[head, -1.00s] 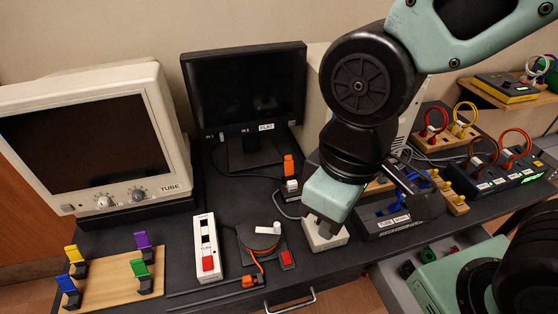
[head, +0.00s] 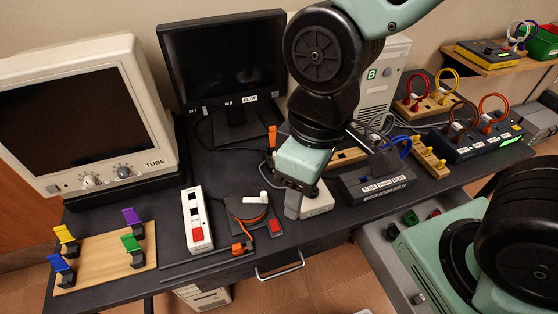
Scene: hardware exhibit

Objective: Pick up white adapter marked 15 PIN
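I cannot read a 15 PIN mark on anything in the head view. A white block (head: 317,204) sits on the dark desk, right beside my gripper (head: 292,205) and partly covered by it; no mark on it can be read. My gripper points down with its grey fingers low over the desk, at the block's left side. Its finger gap is not clear, and I cannot tell whether it touches the block. An upright orange-topped piece (head: 272,136) stands behind my gripper, its lower part hidden.
Left of my gripper are an orange cable coil (head: 250,211) and a white switch strip (head: 197,220). To the right is a dark box (head: 375,184) with blue cables. The flat monitor (head: 225,65) and tube monitor (head: 85,120) stand behind. An open drawer (head: 385,262) juts out at front right.

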